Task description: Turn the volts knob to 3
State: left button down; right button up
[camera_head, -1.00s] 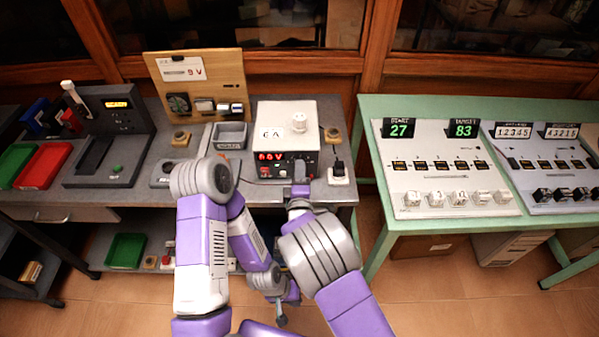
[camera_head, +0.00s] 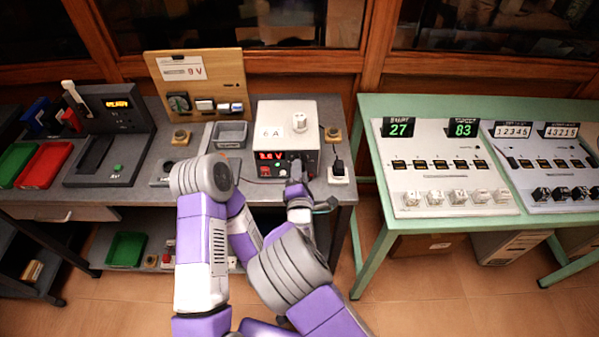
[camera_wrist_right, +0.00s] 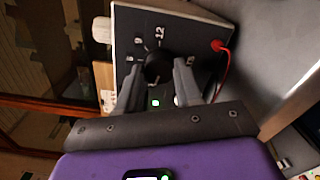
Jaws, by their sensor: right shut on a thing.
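The power supply (camera_head: 270,112) has a white top, a black front panel and a lit red voltage display (camera_head: 270,156), whose digits are blurred and look like about 3 V. My right gripper (camera_head: 296,172) is at the right part of that panel. In the right wrist view, my right gripper (camera_wrist_right: 160,82) has one finger on each side of the black volts knob (camera_wrist_right: 156,66) and is shut on it. Scale marks, including a 12, show around the knob. In the head view my gripper hides the knob. My left arm shows, but its gripper is hidden.
A black plug (camera_head: 338,168) sits right of the supply, and a grey tray (camera_head: 231,131) to its left. A wooden board (camera_head: 202,82) stands behind. A green table (camera_head: 384,219) with counter panels is at the right. A red lead (camera_wrist_right: 224,60) is plugged into the panel.

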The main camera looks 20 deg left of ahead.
jog(key=o, duration=1)
jog(key=shift+o, duration=0.2)
jog(key=p+v, duration=0.1)
jog(key=v, duration=0.6)
jog(key=shift+s, duration=0.3)
jog(key=shift+d, duration=0.15)
